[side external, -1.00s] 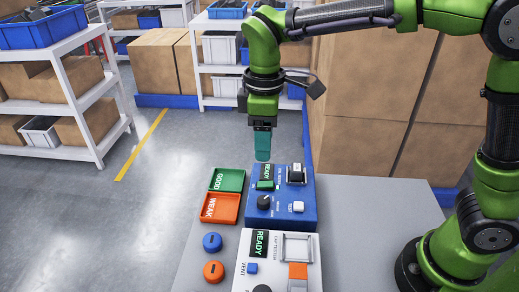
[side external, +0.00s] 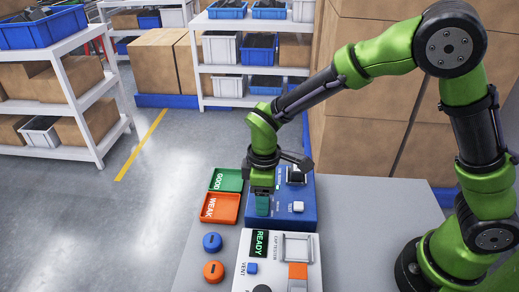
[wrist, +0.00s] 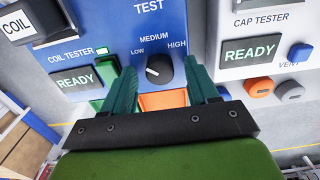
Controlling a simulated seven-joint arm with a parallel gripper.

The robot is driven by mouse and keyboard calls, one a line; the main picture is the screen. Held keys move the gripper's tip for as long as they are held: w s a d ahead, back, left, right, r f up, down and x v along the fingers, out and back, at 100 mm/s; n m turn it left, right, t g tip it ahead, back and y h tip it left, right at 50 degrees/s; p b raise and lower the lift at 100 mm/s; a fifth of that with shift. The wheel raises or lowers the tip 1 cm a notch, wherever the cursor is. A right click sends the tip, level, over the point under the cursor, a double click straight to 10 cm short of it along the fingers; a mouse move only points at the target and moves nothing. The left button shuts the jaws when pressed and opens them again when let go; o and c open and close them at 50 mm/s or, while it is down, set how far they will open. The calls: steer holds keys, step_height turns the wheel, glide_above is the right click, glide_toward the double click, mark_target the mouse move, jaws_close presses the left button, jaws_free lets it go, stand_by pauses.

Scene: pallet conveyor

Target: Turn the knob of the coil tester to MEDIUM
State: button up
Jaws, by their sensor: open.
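The blue coil tester (side external: 308,213) stands on the grey table, and its face also fills the middle of the wrist view (wrist: 205,20). Its black knob (wrist: 160,72) lies below the labels LOW, MEDIUM and HIGH. The white mark on the knob appears to point up-left, toward LOW. My gripper (wrist: 161,68) is open, with one teal finger on each side of the knob; I cannot tell whether either touches it. In the side view my gripper (side external: 262,206) is down over the tester and hides the knob. The tester's display (wrist: 76,82) reads READY.
A white cap tester (side external: 273,272) stands in front of the blue one. Green GOOD (side external: 228,180) and orange WEAK (side external: 219,208) trays lie to its left. A part labelled COIL (wrist: 13,27) sits at the tester's top. Blue (side external: 212,242) and orange (side external: 213,271) round pieces lie on the table.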

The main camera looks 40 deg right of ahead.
steer(key=shift+f, duration=0.1)
steer(key=c, duration=1)
steer(key=shift+c, duration=0.2)
steer(key=shift+m, duration=0.3)
steer(key=m, duration=0.4)
steer(key=shift+m, duration=2.5)
steer(key=o, duration=1)
